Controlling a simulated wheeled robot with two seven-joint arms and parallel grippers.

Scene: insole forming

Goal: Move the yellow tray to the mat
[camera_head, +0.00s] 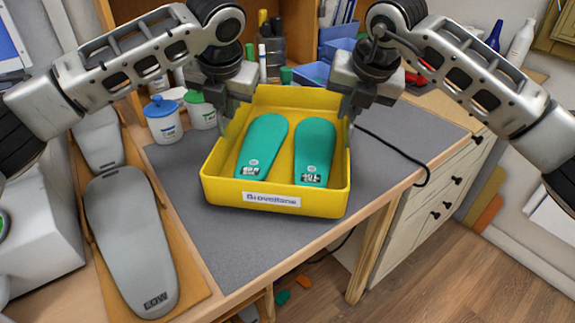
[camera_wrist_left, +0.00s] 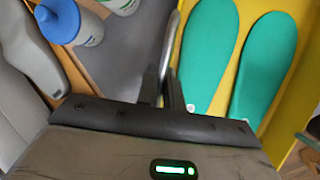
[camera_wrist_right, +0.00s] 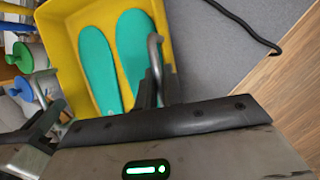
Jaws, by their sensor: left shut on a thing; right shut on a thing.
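The yellow tray (camera_head: 225,192) is over the grey mat (camera_head: 240,245) in the head view, with two green insoles (camera_head: 262,142) lying side by side in it. I cannot tell whether its base touches the mat. My left gripper (camera_head: 232,108) is shut on the tray's left wall, and my right gripper (camera_head: 348,108) is shut on its right wall. The tray also shows in the left wrist view (camera_wrist_left: 228,92) and in the right wrist view (camera_wrist_right: 68,50). The tray's far corners are partly hidden by my grippers.
Jars with blue and green lids (camera_head: 163,118) stand close to the tray's left. Grey insole forms (camera_head: 130,235) lie on a wooden board at the left. A black cable (camera_head: 400,150) runs over the mat's right side. The table's front edge is near the tray.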

